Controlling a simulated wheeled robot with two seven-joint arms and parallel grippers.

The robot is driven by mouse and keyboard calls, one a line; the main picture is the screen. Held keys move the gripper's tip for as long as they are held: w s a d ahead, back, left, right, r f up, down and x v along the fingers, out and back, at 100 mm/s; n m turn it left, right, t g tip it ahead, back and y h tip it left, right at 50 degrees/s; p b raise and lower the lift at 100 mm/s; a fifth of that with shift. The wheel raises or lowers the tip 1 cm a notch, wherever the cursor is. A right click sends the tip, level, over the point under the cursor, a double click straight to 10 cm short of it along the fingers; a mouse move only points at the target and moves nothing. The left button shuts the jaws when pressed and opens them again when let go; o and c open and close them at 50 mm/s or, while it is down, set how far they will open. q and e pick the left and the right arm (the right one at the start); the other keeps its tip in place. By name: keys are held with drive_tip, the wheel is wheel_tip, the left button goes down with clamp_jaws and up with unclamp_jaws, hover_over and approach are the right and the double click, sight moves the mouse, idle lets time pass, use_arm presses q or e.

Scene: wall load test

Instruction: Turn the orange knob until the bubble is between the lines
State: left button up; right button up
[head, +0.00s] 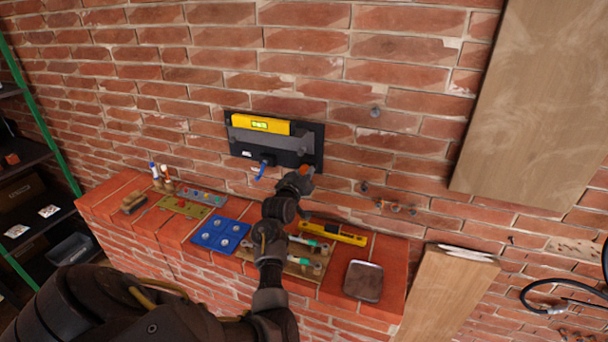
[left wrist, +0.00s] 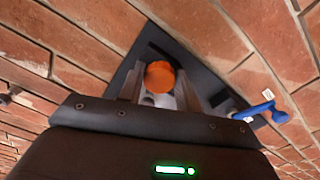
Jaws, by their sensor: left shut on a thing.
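A black plate (head: 236,147) is on the brick wall, with a grey bracket (head: 270,139) and a yellow spirit level (head: 262,123) on it. The level's green vial (head: 259,124) shows, but the bubble and lines are too small to tell apart. The orange knob (head: 305,170) is at the plate's lower right, mostly hidden by my gripper. My left gripper (head: 300,178) reaches up to it. In the left wrist view, the orange knob (left wrist: 160,76) sits between the two fingers of my left gripper (left wrist: 160,88), which is shut on it. My right gripper is not in view.
A blue lever (head: 262,168) sticks out below the plate, and also shows in the left wrist view (left wrist: 262,111). A wooden board (head: 535,100) is at right.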

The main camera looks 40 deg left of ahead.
use_arm(q)
drive_tip(key=o, duration=1)
drive_tip(key=shift+s+d+f, duration=0.1)
drive_tip(key=shift+s+d, duration=0.05)
drive_tip(key=shift+s, duration=0.2)
drive_tip(key=b+v, duration=0.3)
drive_tip(key=v, duration=0.7)
